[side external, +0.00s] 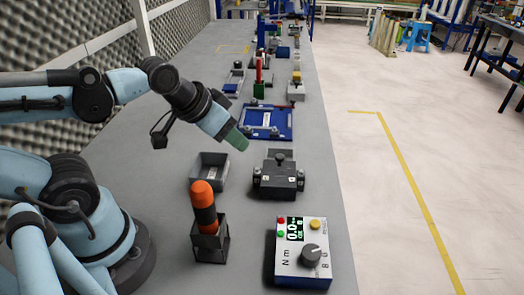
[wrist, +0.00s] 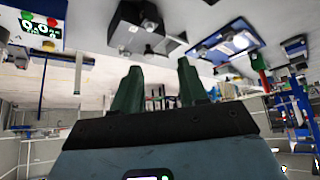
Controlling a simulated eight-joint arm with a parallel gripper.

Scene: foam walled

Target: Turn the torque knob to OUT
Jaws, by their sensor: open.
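The torque box (side external: 290,270) is a pale box with a small lit display, a red, a green and a yellow button. It stands at the bench's front right in the side view. Its black round torque knob (side external: 311,255) sits at the box's lower right; its marks are too small to read surely. The box's display face (wrist: 40,27) shows at the wrist view's upper left, with the knob not visible there. My gripper (side external: 240,140) is up above the bench, behind and left of the box, well apart from the knob. Its green fingers (wrist: 160,85) are open and empty.
An orange-and-black handled tool (side external: 204,205) stands in a dark holder left of the box. A grey bin (side external: 210,172) and a black fixture (side external: 279,178) lie behind. A blue tray (side external: 266,122) is farther back. Bare grey bench lies between holder and box.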

